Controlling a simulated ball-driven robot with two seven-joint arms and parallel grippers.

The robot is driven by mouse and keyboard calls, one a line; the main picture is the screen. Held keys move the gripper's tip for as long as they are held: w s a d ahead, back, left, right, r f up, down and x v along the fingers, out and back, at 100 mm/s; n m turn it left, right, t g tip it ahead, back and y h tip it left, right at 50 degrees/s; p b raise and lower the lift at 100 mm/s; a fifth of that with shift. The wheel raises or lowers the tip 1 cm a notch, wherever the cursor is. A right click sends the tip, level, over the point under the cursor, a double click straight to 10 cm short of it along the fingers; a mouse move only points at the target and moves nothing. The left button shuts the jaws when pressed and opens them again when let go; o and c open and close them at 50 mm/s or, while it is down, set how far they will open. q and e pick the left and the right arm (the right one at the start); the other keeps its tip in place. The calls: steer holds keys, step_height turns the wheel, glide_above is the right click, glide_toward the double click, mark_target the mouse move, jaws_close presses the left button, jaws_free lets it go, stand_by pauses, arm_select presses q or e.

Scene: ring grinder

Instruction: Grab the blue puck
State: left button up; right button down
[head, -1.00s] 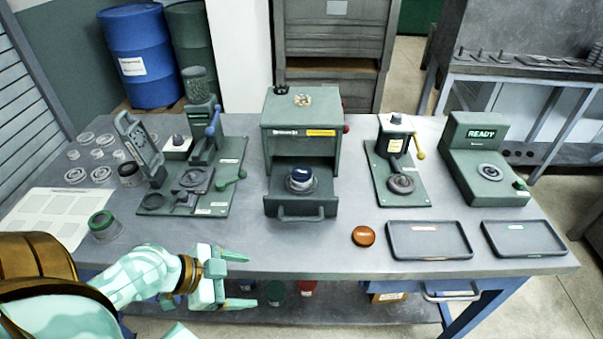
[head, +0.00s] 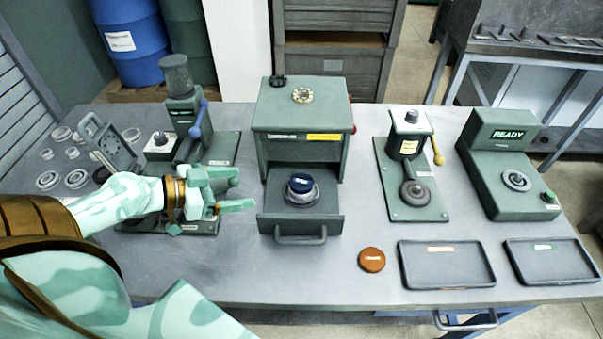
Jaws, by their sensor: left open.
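The blue puck (head: 300,184) sits on a round metal holder (head: 301,197) in the open drawer (head: 275,226) at the front of the green box machine (head: 303,130). My left gripper (head: 246,190) is open and empty, to the left of the puck, with its fingers pointing right toward it. A clear gap lies between the fingertips and the puck. My right gripper is out of view.
An orange puck (head: 372,259) lies on the table in front, beside two grey trays (head: 447,281). A lever press (head: 412,170) and a READY station (head: 500,165) stand at right. My left arm hides part of the left fixture (head: 195,135).

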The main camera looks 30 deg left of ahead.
arm_select(q)
glide_toward(302, 181)
steer(key=shift+p+x, duration=0.9)
steer(key=shift+w+d+f, duration=0.2)
steer(key=shift+w+f, duration=0.1)
steer(key=shift+w, duration=0.1)
steer(key=p+x, duration=0.1)
steer(key=x, duration=0.4)
steer(key=shift+s, duration=0.1)
steer(key=c, duration=1.1)
steer(key=shift+c, duration=0.6)
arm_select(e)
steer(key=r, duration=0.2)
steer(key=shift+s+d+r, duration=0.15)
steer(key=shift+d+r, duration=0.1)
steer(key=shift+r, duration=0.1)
arm_select(q)
steer(key=shift+r, duration=0.15)
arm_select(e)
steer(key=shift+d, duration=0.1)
